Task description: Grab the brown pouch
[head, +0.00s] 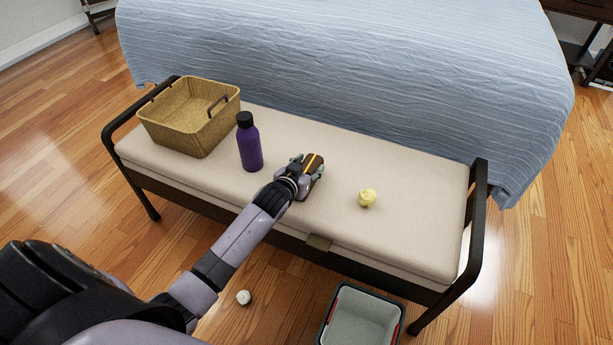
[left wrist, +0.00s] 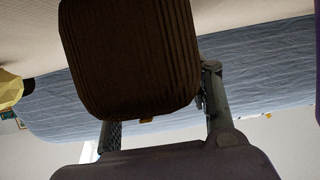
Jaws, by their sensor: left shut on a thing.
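The brown pouch (head: 317,165), dark with a yellow-orange stripe, is on the beige bench cushion near the middle of the bench in the head view. My left gripper (head: 305,174) is shut on it, with a finger on either side. In the left wrist view the pouch (left wrist: 130,55) fills the upper middle as a dark brown ribbed shape between the fingers of my left gripper (left wrist: 160,115). I cannot tell whether the pouch touches the cushion. My right gripper is not in view.
A purple bottle (head: 250,148) stands left of the pouch. A wicker basket (head: 190,135) sits at the bench's left end. A crumpled yellow ball (head: 367,198) lies to the right. A bin (head: 328,318) and a white ball (head: 243,297) are on the floor in front.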

